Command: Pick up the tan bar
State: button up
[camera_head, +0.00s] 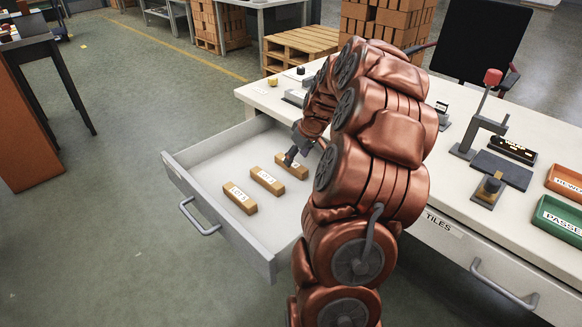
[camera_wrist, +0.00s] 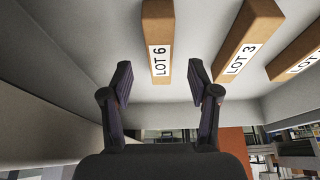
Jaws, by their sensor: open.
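Three tan bars with white lot labels lie side by side in the open drawer. In the head view they are the near-left bar (camera_head: 240,198), the middle bar (camera_head: 267,181) and the far bar (camera_head: 296,171). My gripper (camera_head: 290,160) is low over the far bar and partly hides it. In the wrist view my gripper (camera_wrist: 160,82) is open and empty, with the bar labelled LOT 6 (camera_wrist: 158,25) lined up with the gap between its fingers. The bar labelled LOT 3 (camera_wrist: 249,30) and a third bar (camera_wrist: 296,57), its label cut off, lie to the right.
The grey drawer (camera_head: 218,229) has raised walls around the bars; its left part is bare. The white bench top (camera_head: 450,190) holds a small press (camera_head: 480,125), a green tray (camera_head: 560,219) and an orange tray (camera_head: 566,183). A pallet (camera_head: 300,45) stands behind.

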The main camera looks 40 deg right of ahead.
jog(key=x, duration=0.4)
jog(key=shift+f, duration=0.15)
grip_shut()
